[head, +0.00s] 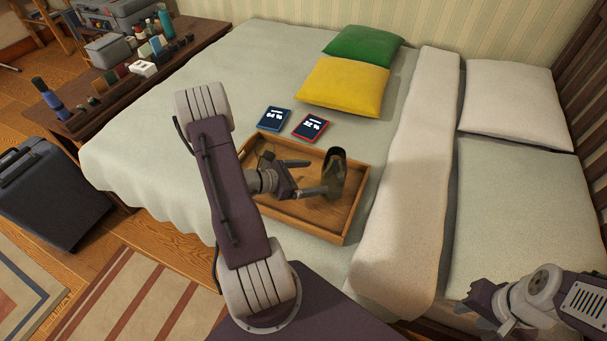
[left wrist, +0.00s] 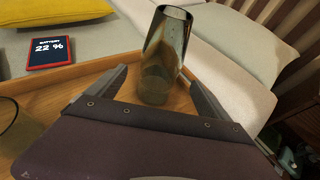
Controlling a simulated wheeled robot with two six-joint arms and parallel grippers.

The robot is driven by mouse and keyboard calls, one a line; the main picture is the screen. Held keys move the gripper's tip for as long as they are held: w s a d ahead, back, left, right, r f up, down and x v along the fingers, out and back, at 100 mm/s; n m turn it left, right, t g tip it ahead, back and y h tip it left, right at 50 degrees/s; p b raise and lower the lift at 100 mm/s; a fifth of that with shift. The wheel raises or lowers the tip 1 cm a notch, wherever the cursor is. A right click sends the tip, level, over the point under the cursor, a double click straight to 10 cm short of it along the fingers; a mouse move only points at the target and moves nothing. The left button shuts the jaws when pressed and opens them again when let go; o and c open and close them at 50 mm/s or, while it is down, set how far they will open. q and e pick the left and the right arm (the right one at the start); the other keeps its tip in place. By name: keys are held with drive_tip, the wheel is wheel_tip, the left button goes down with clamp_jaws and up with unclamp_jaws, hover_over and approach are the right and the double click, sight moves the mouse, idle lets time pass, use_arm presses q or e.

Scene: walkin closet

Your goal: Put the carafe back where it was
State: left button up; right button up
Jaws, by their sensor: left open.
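The carafe (head: 334,165), a smoky see-through vessel, stands in the wooden tray (head: 326,220) on the bed, near the tray's right side. My left gripper (head: 325,188) is open and low over the tray, with its fingers at the carafe. In the left wrist view the carafe (left wrist: 165,50) stands between and just beyond the two open fingers (left wrist: 155,78); I cannot tell whether they touch it. Its lower part is partly hidden in the head view. My right gripper (head: 490,318) is at the bottom right over the bed's edge; its jaws are unclear.
A blue-framed tablet (head: 275,119) and a red-framed tablet (head: 310,127) lie behind the tray. Green (head: 363,46) and yellow (head: 344,86) cushions lie farther back. A cluttered wooden bench (head: 75,124) stands at left, beside a dark suitcase (head: 50,195). The bed's left part is clear.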

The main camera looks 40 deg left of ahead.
use_arm(q)
drive_tip(key=s+d+r+m+g+y, duration=0.2)
drive_tip(key=s+d+m+g, duration=0.3)
drive_tip(key=m, duration=1)
drive_tip(key=s+d+r+m+g+y, duration=0.3)
drive_tip(key=d+m, duration=0.6)
drive_tip(key=m, duration=0.6)
drive_tip(key=s+g, duration=0.2)
drive_tip(key=s, duration=0.1)
drive_tip(key=shift+d+g+y, duration=0.4)
